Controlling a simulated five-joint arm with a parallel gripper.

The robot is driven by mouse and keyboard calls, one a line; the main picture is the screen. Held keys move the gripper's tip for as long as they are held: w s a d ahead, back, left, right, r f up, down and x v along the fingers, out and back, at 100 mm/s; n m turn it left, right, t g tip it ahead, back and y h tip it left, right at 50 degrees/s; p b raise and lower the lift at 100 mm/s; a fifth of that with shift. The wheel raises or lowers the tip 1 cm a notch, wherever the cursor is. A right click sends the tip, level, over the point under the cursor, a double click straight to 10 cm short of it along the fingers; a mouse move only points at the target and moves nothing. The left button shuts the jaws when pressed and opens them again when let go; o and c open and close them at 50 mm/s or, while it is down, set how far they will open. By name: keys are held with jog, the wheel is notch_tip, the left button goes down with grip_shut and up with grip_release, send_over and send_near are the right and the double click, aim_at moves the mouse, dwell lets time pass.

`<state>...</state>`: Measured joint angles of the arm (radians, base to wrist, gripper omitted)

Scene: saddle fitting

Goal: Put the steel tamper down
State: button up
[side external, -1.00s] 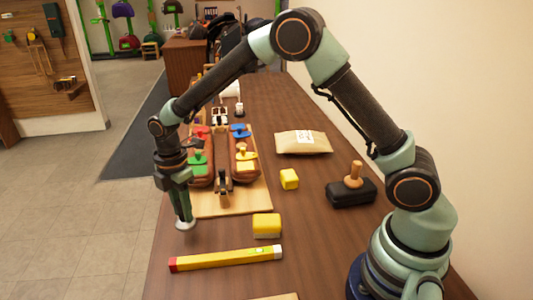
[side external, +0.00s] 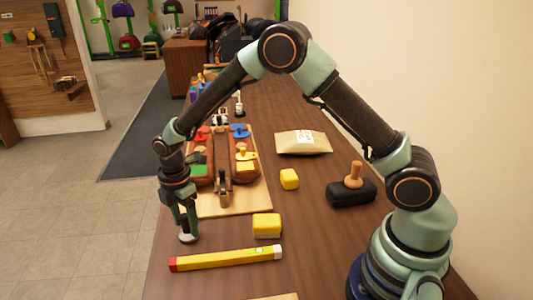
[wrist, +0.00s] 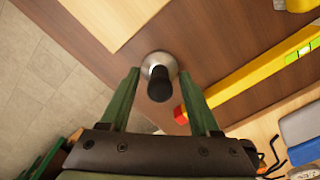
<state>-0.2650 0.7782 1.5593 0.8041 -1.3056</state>
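The steel tamper (wrist: 158,62) stands upright on the dark wooden table (side external: 330,245), near its left edge. Its black handle (wrist: 160,88) points up towards the wrist camera. In the side view its base (side external: 188,238) shows below the fingers, in front of the pale board. My gripper (side external: 186,225) is pointing down over it. In the wrist view the two green fingers of my gripper (wrist: 160,72) are open on either side of the handle, with a gap on both sides. In the side view the handle is mostly hidden by the fingers.
A yellow level with a red end (side external: 225,258) lies in front of the tamper. A yellow block (side external: 267,225) is to its right. The pale board (side external: 235,206) with a saddle fixture lies behind. The table edge is close on the left.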

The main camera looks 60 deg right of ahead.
aim_at(184, 215)
notch_tip(184, 215, up, 12)
jog(key=s+d+r+m+t, duration=0.2)
jog(key=s+d+r+m, duration=0.45)
jog(key=r, duration=0.25)
jog(key=s+d+r+m+t, duration=0.1)
jog(key=s+d+m+t, duration=0.2)
jog(key=s+d+m, duration=0.3)
jog(key=s+m, duration=0.4)
jog(key=m, duration=0.1)
jog(key=shift+s+r+t, duration=0.25)
jog(key=shift+s+t, duration=0.05)
